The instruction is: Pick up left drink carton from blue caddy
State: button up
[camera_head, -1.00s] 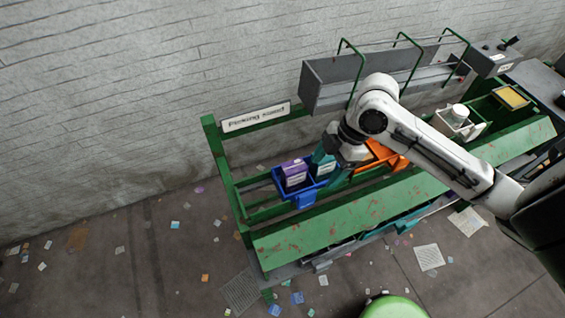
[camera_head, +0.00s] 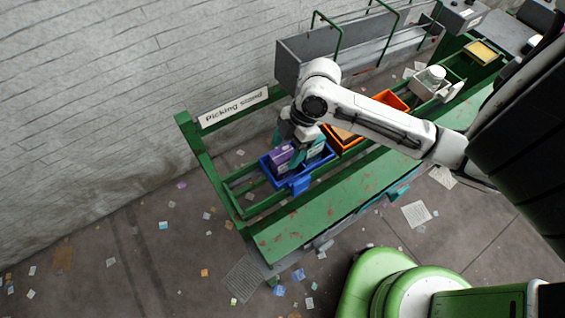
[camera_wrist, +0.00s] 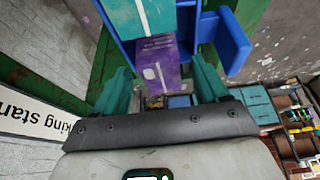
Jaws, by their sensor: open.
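The blue caddy (camera_head: 300,186) sits on the green stand and holds two cartons side by side. The purple carton (camera_head: 280,158) is the left one, and the teal-and-white carton (camera_head: 315,151) is the right one. My gripper (camera_head: 288,147) is open above the caddy, at the purple carton. In the wrist view, the purple carton (camera_wrist: 157,62) shows between the two teal fingers of my gripper (camera_wrist: 162,86), with the teal carton (camera_wrist: 140,14) beyond it. The caddy wall (camera_wrist: 233,42) is beside the right finger. Finger contact with the carton cannot be told.
An orange bin (camera_head: 390,99) stands right of the caddy, partly behind my arm. A light caddy (camera_head: 425,92) with a white container is farther right. The grey trough (camera_head: 350,58) and "Picking stand" sign (camera_head: 233,107) are behind. The green sloped front (camera_head: 330,206) is clear.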

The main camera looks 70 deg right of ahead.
jog(key=shift+x, duration=2.2)
jog(key=shift+s+d, duration=0.1)
jog(key=shift+s, duration=0.05)
jog(key=c, duration=1)
jog(key=shift+r, duration=0.1)
